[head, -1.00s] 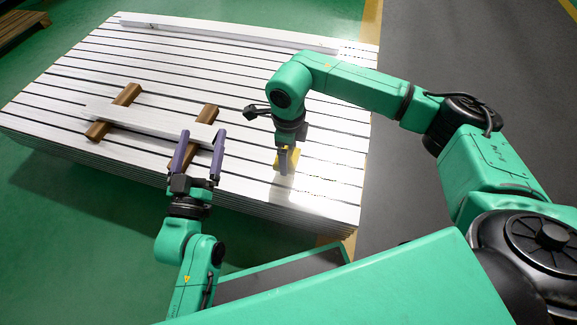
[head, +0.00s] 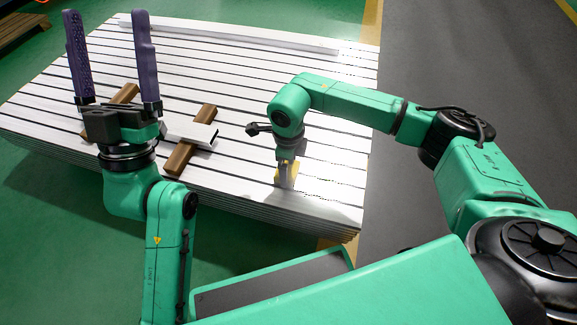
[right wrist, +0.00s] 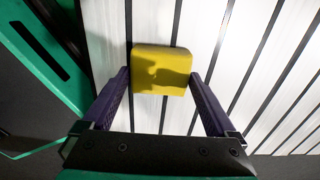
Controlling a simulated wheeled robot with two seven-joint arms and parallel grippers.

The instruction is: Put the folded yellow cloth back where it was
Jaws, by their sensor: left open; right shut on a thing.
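The folded yellow cloth (head: 292,176) is at the near right part of the slotted white table (head: 330,150). My right gripper (head: 285,172) is shut on it from above and partly hides it in the head view. In the right wrist view the cloth (right wrist: 160,62) sits between the two purple fingers of this gripper (right wrist: 160,75). I cannot tell whether the cloth touches the table top. My left gripper (head: 107,14) is open and empty, its fingers pointing up the picture, over the table's left part.
A pale metal profile (head: 190,131) lies across two brown blocks (head: 190,142) (head: 122,95), partly hidden by my left gripper. A long pale bar (head: 230,36) lies along the table's far edge. The table's middle and far right are clear.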

